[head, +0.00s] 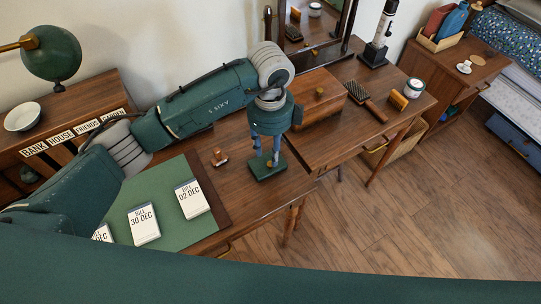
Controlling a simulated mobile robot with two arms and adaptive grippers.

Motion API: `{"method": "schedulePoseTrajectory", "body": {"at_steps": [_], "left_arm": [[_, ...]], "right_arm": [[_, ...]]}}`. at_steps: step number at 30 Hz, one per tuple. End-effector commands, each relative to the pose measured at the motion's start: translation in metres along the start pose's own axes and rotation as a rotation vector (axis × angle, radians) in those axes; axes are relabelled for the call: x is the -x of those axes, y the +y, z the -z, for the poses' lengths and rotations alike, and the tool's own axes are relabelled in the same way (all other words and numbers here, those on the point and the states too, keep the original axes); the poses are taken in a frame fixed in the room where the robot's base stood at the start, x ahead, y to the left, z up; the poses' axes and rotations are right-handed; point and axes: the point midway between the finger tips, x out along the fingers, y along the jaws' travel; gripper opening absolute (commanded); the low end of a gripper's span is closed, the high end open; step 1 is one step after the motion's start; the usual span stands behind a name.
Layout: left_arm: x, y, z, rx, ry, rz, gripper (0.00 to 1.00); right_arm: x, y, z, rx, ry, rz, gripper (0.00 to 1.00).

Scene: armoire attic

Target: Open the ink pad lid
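The ink pad (266,173) is a small dark green box on the wooden desk, near its right front corner. My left gripper (269,160) points down right over it, with its blue fingers at or just above the pad's top. The fingers cover part of the pad, so I cannot tell whether they touch the lid, whether they hold it, or how far the lid is raised. My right gripper is not in view.
A wooden stamp (219,157) stands left of the pad. Bill cards (144,224) lie on a green desk mat (175,230). A dressing table with a wooden box (318,103), a hairbrush (366,101) and a jar (413,88) stands behind right. Labelled slots (75,137) stand at left.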

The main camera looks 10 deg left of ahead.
Motion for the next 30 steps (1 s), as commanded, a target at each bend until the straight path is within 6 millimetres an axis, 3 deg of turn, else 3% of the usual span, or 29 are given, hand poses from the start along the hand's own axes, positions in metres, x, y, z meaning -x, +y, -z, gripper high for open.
{"method": "schedulePoseTrajectory", "body": {"at_steps": [9,21,26,30], "left_arm": [[-0.047,0.0,0.0,0.001,0.0,-0.001,0.35],[-0.056,0.0,0.0,0.0,0.0,0.001,0.35],[-0.056,0.0,0.0,0.0,0.0,0.001,0.03],[-0.055,0.0,0.0,0.0,0.0,0.001,0.0]], "right_arm": [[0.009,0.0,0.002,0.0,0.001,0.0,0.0],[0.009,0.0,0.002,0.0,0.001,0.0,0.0],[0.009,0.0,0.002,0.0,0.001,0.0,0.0],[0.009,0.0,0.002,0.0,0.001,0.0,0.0]]}}
